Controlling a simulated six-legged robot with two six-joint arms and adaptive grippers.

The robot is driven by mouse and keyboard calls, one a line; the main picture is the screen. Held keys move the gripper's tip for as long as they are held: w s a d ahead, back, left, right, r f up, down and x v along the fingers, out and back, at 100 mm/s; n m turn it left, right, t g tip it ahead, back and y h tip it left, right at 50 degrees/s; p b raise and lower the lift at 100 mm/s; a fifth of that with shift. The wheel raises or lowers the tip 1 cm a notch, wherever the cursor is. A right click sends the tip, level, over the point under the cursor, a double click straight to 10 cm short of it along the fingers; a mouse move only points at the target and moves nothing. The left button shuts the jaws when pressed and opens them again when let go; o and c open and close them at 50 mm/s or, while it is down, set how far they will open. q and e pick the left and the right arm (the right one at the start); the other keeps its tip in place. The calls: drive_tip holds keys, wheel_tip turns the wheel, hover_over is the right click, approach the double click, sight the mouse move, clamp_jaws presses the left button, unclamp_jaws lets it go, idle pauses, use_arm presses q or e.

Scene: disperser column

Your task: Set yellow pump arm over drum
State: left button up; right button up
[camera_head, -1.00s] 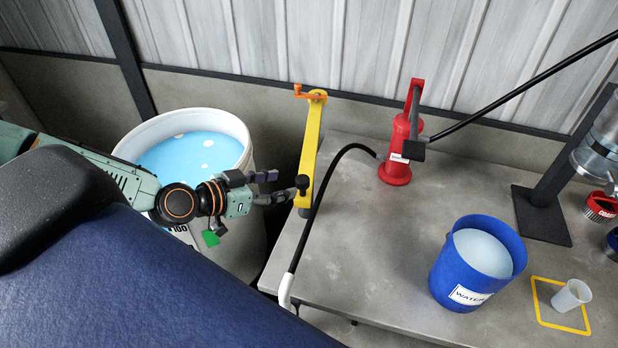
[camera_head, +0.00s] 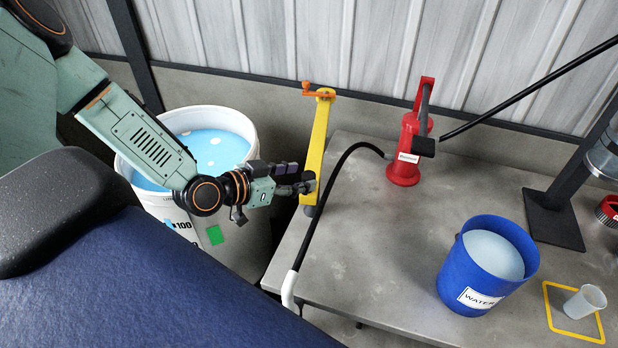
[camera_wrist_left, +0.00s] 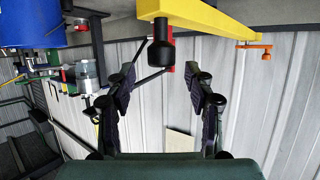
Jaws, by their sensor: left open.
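The yellow pump arm (camera_head: 316,140) lies along the left edge of the grey table, its near end beside my left gripper. An orange crank is at its far end. The white drum (camera_head: 245,250), holding blue liquid, stands left of the table behind my left forearm. My left gripper (camera_head: 304,178) is open at the near end of the yellow arm. In the left wrist view the yellow arm (camera_wrist_left: 205,17) crosses the top, and its black knob (camera_wrist_left: 161,48) hangs beyond the open fingers (camera_wrist_left: 164,82), between them in the picture. I cannot tell if they touch. The right gripper is out of view.
A black hose (camera_head: 335,165) runs from the red hand pump (camera_head: 404,150) past the yellow arm to the table's left edge. A blue water bucket (camera_head: 460,270) and a small cup (camera_head: 585,301) stand on the table (camera_head: 375,240). The table's middle is clear.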

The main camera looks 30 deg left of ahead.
sight(306, 176)
use_arm(q)
drive_tip(key=x, duration=0.1)
drive_tip(key=b+x, duration=0.1)
drive_tip(key=x, duration=0.1)
drive_tip(key=shift+w+a+f+b, duration=0.15)
drive_tip(key=shift+f+b, duration=0.15)
drive_tip(key=shift+w+d, duration=0.25)
drive_tip(key=shift+w, duration=0.1)
clamp_jaws()
idle(0.3)
